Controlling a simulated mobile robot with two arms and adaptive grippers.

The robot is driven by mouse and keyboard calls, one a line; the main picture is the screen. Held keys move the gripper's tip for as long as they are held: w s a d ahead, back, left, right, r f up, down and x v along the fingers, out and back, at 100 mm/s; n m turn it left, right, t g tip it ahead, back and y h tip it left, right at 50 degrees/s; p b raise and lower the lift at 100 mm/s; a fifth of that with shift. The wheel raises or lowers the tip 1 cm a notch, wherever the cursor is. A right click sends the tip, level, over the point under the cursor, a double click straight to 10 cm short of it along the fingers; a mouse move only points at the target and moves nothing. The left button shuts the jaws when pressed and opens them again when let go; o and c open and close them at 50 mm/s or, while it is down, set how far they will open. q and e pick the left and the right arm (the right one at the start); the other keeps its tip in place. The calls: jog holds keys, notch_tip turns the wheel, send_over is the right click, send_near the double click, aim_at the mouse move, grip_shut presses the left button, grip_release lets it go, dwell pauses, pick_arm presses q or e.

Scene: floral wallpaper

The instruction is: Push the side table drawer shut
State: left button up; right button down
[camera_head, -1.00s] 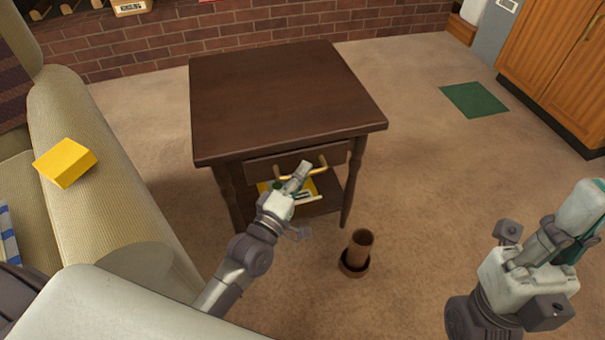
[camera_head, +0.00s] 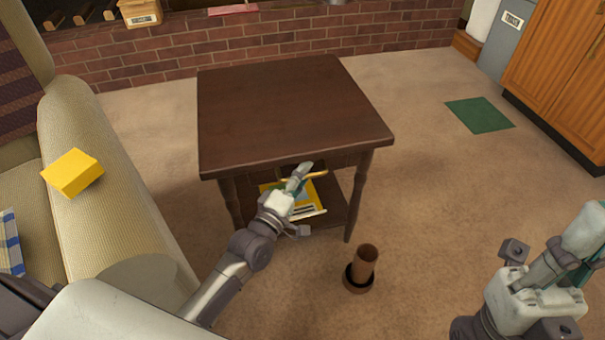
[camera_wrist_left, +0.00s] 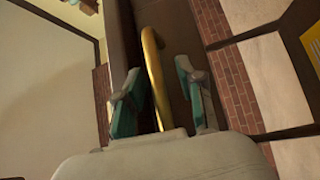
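The dark wooden side table (camera_head: 290,105) stands in the middle of the head view. Its drawer is under the top's front edge, with a gold bar handle (camera_head: 317,175); little of the drawer front shows and I cannot tell if a gap is left. My left gripper (camera_head: 299,176) is at the handle. In the left wrist view its two teal-padded fingers (camera_wrist_left: 160,95) stand apart, with the gold handle (camera_wrist_left: 153,62) running between them. My right gripper (camera_head: 590,250) is at the right edge, away from the table, partly cut off.
A yellow item (camera_head: 310,194) lies on the table's lower shelf. A brown pot (camera_head: 362,268) stands on the carpet in front. A sofa (camera_head: 100,175) with a yellow box (camera_head: 72,173) is at left. Carpet at right is clear around a green mat (camera_head: 480,115).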

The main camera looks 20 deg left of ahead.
pick_arm(q)
jog(key=v, duration=1.2)
